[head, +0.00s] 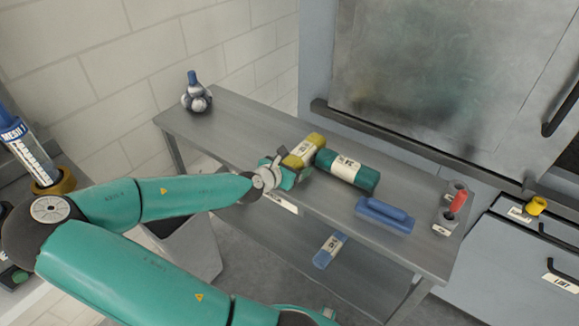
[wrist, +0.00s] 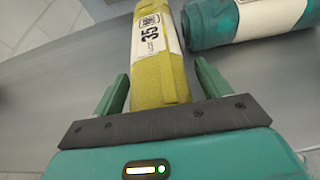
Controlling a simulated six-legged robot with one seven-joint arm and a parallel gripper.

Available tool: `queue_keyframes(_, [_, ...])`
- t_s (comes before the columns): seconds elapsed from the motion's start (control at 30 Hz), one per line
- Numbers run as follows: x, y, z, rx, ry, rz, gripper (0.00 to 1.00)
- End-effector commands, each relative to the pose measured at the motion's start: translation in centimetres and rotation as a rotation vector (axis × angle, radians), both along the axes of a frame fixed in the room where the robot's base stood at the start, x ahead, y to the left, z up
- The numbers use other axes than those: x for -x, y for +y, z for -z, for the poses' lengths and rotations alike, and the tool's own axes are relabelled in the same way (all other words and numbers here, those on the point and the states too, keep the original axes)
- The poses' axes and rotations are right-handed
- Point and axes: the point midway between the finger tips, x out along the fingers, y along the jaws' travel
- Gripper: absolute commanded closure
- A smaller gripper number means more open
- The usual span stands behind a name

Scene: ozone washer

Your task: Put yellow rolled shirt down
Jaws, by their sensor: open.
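The yellow rolled shirt (head: 304,150) lies on the grey metal table (head: 240,130), with a white label band around it. In the wrist view the yellow roll (wrist: 172,84) has its near end between the two green fingers of my gripper (wrist: 163,92). The fingers stand apart, with a gap visible on each side of the roll. In the head view my gripper (head: 284,166) is at the near end of the roll, over the table's front part. The underside of the roll is hidden.
A teal rolled shirt (head: 346,171) lies close to the right of the yellow one. A blue float-like tool (head: 385,214) and a red-topped item (head: 458,201) are farther right. The table's left stretch is clear.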

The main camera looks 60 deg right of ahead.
Motion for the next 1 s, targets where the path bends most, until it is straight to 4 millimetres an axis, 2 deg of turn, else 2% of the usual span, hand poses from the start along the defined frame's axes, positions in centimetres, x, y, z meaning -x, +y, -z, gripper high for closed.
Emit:
queue_keyframes(0.17, [-0.2,0.8,-0.5,-0.001,0.001,-0.003,0.24])
queue_keyframes(0.8, [-1.4,8.9,-4.0,0.0,0.001,-0.004,0.24])
queue_keyframes(1.0, [-1.6,10.6,-4.7,0.0,0.0,-0.002,0.24])
